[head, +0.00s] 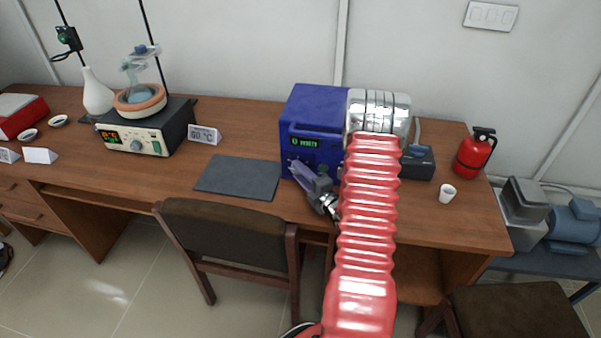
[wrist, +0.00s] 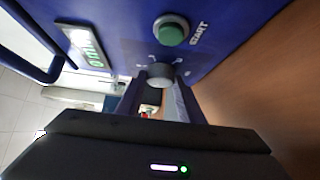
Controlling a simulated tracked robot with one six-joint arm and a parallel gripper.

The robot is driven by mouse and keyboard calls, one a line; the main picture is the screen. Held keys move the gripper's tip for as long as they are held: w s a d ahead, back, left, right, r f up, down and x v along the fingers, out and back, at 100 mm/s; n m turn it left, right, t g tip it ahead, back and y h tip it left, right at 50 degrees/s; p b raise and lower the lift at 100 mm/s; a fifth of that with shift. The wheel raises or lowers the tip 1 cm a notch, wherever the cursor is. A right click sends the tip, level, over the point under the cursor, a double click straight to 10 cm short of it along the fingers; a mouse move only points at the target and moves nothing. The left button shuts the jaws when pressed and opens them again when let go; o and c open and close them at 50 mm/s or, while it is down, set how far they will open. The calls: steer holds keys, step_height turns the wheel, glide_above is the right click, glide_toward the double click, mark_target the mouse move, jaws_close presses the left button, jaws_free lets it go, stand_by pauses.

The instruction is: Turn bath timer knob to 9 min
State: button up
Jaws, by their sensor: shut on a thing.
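The bath is a blue box (head: 315,112) with a green-lit display (head: 305,142) on its front, standing on the wooden desk. In the wrist view its front panel shows a grey round timer knob (wrist: 159,73) below a green START button (wrist: 171,31). The display (wrist: 85,46) is at the left there, too small and tilted to read surely. My gripper (wrist: 158,88) is shut on the knob, one finger on each side. In the head view my gripper (head: 303,172) is at the lower front of the bath. The knob's pointer cannot be made out.
A handle bar (wrist: 35,45) sticks out from the bath's front. A dark mat (head: 238,177) lies left of the bath. A white cup (head: 447,193) and a red extinguisher (head: 474,153) stand to the right. A chair (head: 235,235) stands before the desk.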

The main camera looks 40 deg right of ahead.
steer(key=shift+f, duration=0.2)
steer(key=o, duration=1.1)
steer(key=shift+r, duration=0.1)
steer(key=s, duration=0.4)
steer(key=s+a, duration=0.1)
steer(key=s, duration=0.8)
steer(key=shift+s+a, duration=0.4)
